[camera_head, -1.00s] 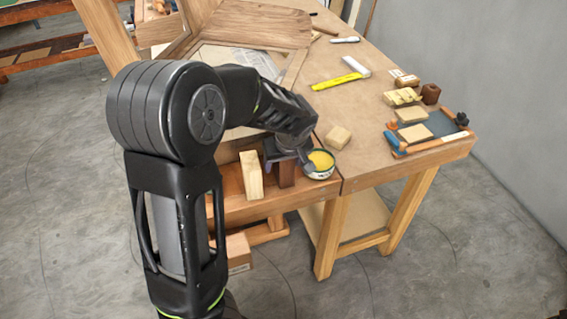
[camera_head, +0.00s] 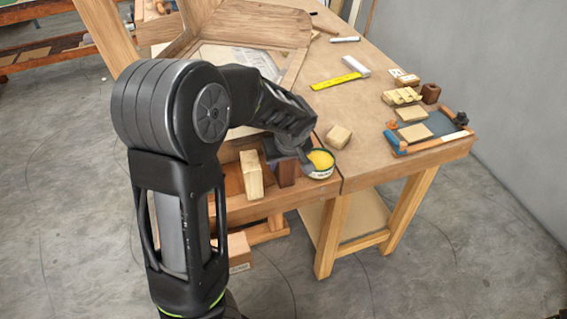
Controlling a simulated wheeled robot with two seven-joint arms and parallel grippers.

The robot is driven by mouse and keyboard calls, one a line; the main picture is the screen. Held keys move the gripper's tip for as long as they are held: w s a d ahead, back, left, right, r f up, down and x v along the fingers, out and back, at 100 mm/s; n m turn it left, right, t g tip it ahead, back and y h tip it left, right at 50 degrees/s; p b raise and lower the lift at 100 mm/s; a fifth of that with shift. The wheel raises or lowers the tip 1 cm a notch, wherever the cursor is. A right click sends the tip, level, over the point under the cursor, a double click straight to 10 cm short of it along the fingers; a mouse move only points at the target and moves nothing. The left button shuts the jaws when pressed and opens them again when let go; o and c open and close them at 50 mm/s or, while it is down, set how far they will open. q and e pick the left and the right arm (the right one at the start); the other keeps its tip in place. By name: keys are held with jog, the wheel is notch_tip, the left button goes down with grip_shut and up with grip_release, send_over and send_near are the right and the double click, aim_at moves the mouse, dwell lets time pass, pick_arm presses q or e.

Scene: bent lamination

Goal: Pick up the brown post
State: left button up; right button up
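The brown post (camera_head: 286,175) stands upright on the lower wooden ledge, between a pale wood block and a tin with yellow contents. My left gripper (camera_head: 284,157) points down over its top and hides the upper part. Dark finger parts show to either side of the post's top. I cannot tell whether they touch it or are closed on it. My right gripper is not in view.
The pale wood block (camera_head: 251,174) stands close left of the post, and the tin (camera_head: 319,164) close right. A wood cube (camera_head: 338,137), a yellow-bladed square (camera_head: 341,80) and a blue-grey board with clamps (camera_head: 431,127) lie on the workbench (camera_head: 370,150).

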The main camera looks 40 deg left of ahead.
pick_arm(q)
grip_shut()
dwell(0.5)
jog(key=shift+r+b, duration=0.25)
jog(key=shift+b, duration=0.2)
jog(key=s+d+b, duration=0.3)
jog(key=s+d, duration=0.8)
jog(key=d, duration=0.3)
jog(key=shift+d, duration=0.15)
jog(key=w+f+m+t+h, duration=0.1)
jog(key=w+f+m+h, duration=0.1)
jog(key=w+f+m, duration=0.55)
jog(key=w+d+f+m+h, duration=0.1)
jog(key=w+d+f+m, duration=0.2)
jog(key=f, duration=0.6)
jog(key=shift+w+d+t+h, duration=0.15)
jog(key=shift+d+t+h, duration=0.15)
jog(key=shift+d+t, duration=0.1)
